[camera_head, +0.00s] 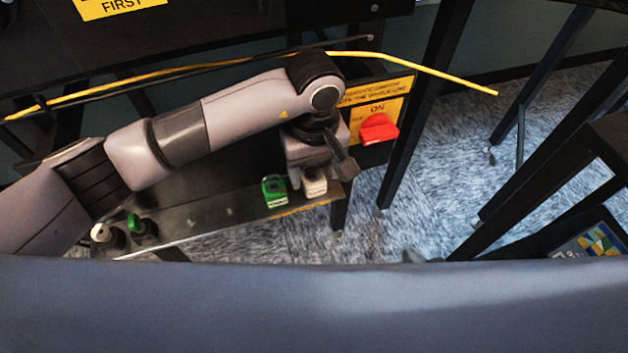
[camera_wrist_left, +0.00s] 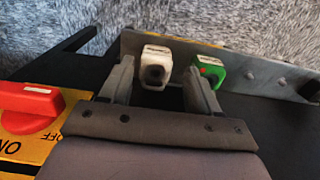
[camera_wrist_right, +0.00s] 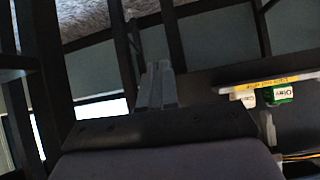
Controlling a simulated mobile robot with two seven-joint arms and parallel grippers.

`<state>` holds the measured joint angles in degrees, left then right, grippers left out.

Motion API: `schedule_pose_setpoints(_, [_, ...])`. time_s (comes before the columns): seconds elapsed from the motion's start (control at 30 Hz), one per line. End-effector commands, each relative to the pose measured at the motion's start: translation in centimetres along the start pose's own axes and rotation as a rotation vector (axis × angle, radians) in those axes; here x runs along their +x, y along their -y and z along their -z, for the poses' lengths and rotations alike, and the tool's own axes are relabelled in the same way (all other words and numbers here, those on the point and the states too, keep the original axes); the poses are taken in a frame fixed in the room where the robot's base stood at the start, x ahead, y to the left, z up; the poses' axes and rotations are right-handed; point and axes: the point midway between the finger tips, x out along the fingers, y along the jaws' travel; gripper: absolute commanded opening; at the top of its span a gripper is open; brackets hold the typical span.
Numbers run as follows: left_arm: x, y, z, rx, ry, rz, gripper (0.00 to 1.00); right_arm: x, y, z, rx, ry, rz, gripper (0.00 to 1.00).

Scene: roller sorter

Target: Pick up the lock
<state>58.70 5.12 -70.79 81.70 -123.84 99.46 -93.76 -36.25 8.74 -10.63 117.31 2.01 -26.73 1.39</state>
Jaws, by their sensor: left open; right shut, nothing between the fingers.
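Two block-shaped locks, one white (camera_head: 315,184) and one green (camera_head: 274,191), are at the metal shelf's right end. In the left wrist view the white lock (camera_wrist_left: 156,62) shows a dark round opening and sits between the fingertips of my left gripper (camera_wrist_left: 158,80). The fingers are apart, and I cannot tell whether they touch it. The green lock (camera_wrist_left: 208,70) is just right of the right finger. In the right wrist view, my right gripper (camera_wrist_right: 157,86) is shut and empty, away from the white lock (camera_wrist_right: 246,97) and green lock (camera_wrist_right: 280,94).
A red switch handle (camera_head: 378,128) on a yellow ON plate (camera_head: 392,103) is right of my left gripper. A yellow cable (camera_head: 430,69) runs above the arm. White (camera_head: 100,232) and green (camera_head: 141,226) knobs stand at the shelf's left end. Dark frame legs (camera_head: 418,110) stand right.

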Motion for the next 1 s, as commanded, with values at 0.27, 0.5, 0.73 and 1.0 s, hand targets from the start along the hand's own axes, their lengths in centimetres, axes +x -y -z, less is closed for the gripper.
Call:
schedule_pose_setpoints(0.27, [4.1,-0.4,0.1,-0.002,0.006,-0.003,0.62,0.2,0.3,0.3,-0.007,-0.012,0.007,0.0])
schedule_pose_setpoints(0.5, [4.9,-0.4,0.2,-0.002,0.003,-0.004,0.62,0.2,0.6,0.5,-0.01,-0.017,0.012,0.0])
schedule_pose_setpoints(0.73, [4.9,-0.4,0.2,-0.002,0.003,-0.004,0.23,0.2,0.6,0.6,-0.01,-0.02,0.012,0.0])
schedule_pose_setpoints(1.0, [4.8,-0.4,0.2,-0.002,0.003,-0.005,0.18,0.2,0.6,0.6,-0.01,-0.02,0.012,0.0])
